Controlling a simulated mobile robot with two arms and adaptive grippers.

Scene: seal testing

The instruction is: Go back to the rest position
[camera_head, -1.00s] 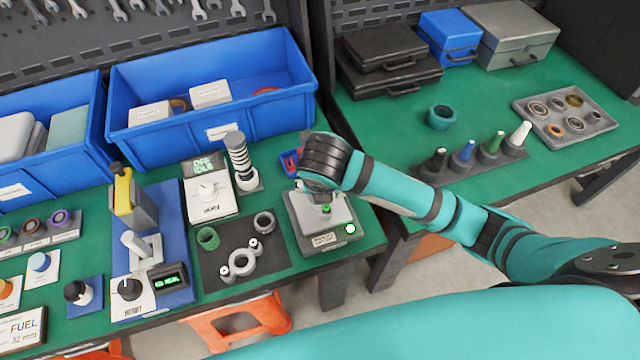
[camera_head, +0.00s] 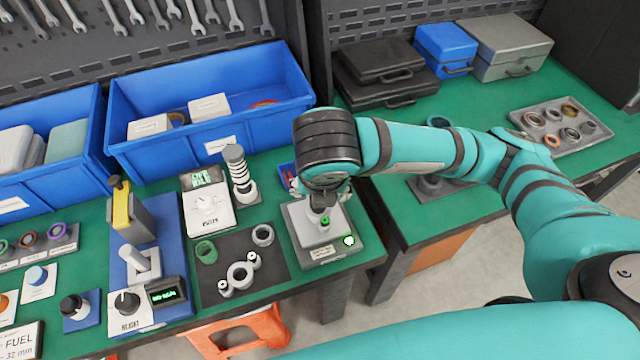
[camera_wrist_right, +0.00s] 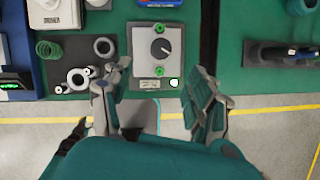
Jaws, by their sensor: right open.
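My right arm comes in from the right in the head view. Its dark wrist is above the grey test box (camera_head: 318,252) at the bench's front right. The right gripper (camera_wrist_right: 155,100) is open and empty in the wrist view, with its fingers spread apart. In the head view the gripper is mostly hidden under the wrist. In the wrist view the grey box (camera_wrist_right: 145,55) shows a dark knob, green fittings above and below it, and a lit round spot, just beyond the fingers. My left gripper is not in view.
A dark mat (camera_head: 224,287) with rings stands left of the box, next to a white dial unit (camera_head: 207,212). Blue bins (camera_head: 200,148) line the back. The right bench holds cases (camera_head: 385,75) and a bearing tray (camera_head: 520,115). Floor shows between the benches.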

